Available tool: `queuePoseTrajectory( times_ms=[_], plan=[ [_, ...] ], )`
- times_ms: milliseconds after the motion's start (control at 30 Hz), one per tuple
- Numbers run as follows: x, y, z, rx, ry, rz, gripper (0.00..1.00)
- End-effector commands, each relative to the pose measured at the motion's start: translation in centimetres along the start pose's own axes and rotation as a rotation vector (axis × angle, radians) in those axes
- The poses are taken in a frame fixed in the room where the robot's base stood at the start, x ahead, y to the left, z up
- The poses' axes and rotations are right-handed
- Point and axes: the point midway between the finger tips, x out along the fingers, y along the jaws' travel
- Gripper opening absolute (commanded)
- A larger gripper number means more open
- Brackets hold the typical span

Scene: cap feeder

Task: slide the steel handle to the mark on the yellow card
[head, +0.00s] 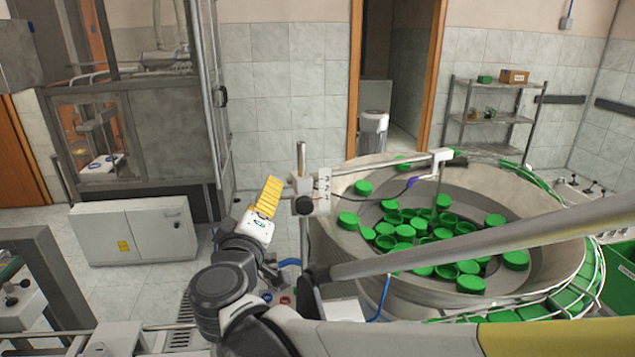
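My gripper (271,185), with yellow ribbed fingers on a white body, points up and away from me at centre left. Its fingers overlap in this view, so the opening between them does not show. Just right of it stands a thin upright steel rod (302,158) with a white clamp block (322,190) bearing small dark marks. I cannot tell which part is the steel handle. No yellow card can be made out with certainty; a small yellow label (123,246) shows on the white cabinet.
A large round feeder bowl (345,240) with many green caps (405,233) fills the right. A horizontal bar (400,166) reaches over it. The white cabinet (160,222) and a glazed machine enclosure (160,130) stand left. A metal shelf (490,118) stands at the back.

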Motion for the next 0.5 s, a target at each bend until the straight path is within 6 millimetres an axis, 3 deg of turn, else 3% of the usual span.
queuePoseTrajectory(
  times_ms=[167,500],
  plan=[
    [-1.5,-0.1,-0.1,0.0,0.003,-0.002,0.5],
    [-8.9,-0.1,-0.1,0.0,0.004,-0.002,0.5]
  ],
)
